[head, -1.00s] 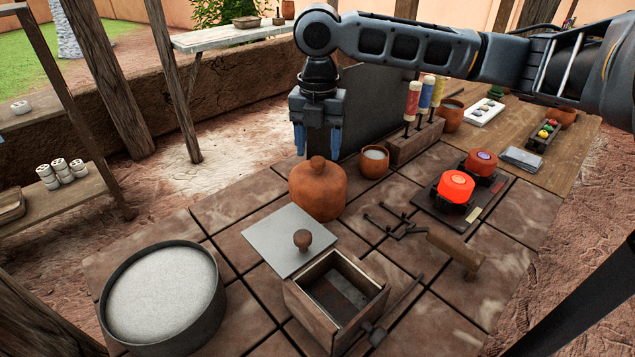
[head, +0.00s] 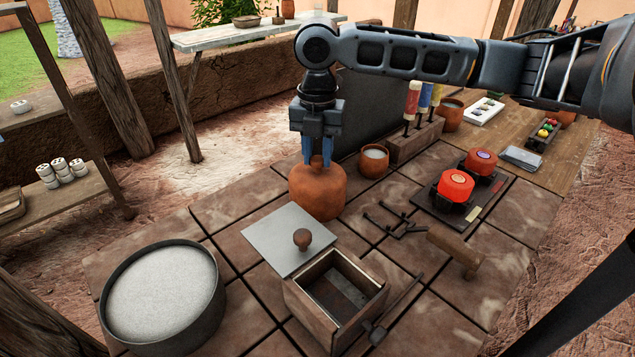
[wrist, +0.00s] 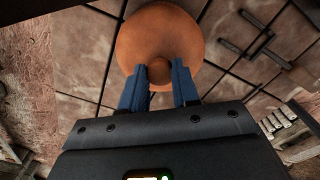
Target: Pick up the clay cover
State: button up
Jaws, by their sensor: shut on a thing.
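The clay cover (head: 318,192) is an orange-brown dome with a round knob on top. It stands upright on the tiled table, behind the grey lid plate. My gripper (head: 317,160) is above it, pointing down, with its blue fingers shut on the knob. In the wrist view, the dome (wrist: 160,38) fills the top middle, and my gripper's fingertips (wrist: 173,72) sit on both sides of the knob. What is under the cover is hidden.
A small clay cup (head: 374,162) stands close to the right of the cover. A wooden box (head: 335,300) and grey plate (head: 290,240) lie in front. A round pan (head: 165,295) is at front left. Glowing red pieces (head: 456,185) sit on a dark tray at right.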

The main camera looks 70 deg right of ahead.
grip_shut()
